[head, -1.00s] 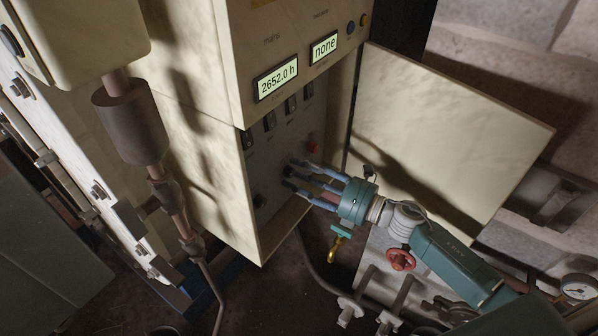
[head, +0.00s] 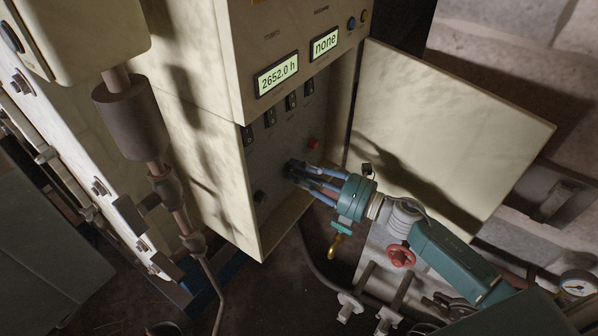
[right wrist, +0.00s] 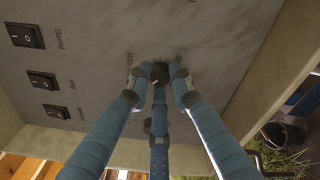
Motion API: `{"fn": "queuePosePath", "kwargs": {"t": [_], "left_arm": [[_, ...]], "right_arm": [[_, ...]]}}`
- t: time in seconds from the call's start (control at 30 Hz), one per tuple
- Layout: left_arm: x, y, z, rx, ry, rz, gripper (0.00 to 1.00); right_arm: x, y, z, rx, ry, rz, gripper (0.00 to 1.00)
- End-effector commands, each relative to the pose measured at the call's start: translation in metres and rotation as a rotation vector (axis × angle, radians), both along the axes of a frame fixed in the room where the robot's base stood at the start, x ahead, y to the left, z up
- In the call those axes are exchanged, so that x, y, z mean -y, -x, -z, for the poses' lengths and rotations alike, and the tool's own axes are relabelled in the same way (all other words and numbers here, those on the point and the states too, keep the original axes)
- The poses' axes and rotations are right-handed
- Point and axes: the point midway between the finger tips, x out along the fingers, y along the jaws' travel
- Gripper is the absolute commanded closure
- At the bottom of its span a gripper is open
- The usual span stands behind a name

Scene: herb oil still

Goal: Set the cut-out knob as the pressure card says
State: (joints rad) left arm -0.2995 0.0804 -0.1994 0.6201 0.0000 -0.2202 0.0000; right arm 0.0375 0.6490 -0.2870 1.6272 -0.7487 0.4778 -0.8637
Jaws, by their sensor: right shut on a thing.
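My right gripper (head: 292,170) reaches into the open cabinet and is shut on a small dark knob (right wrist: 160,72) on the grey panel (right wrist: 85,45). In the right wrist view its blue fingers close around the knob from several sides and hide most of it. Faint scale marks show on the panel just beyond the knob, and a label beside it is too small to read. The knob's pointer setting cannot be made out. No pressure card can be made out. My left gripper is out of view.
A red handwheel (head: 400,256) and pipes lie below.

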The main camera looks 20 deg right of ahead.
Motion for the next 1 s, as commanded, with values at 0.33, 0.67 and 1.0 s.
{"fn": "queuePosePath", "kwargs": {"t": [0.33,0.67,1.0], "left_arm": [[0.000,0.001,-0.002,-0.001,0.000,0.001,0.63],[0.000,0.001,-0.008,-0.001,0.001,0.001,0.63],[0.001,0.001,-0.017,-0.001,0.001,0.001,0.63]], "right_arm": [[0.002,-0.001,-0.001,-0.174,-0.223,0.005,1.00],[0.002,-0.001,0.000,-0.368,-0.472,0.005,1.00],[0.001,-0.001,0.000,-0.564,-0.725,0.006,1.00]]}}
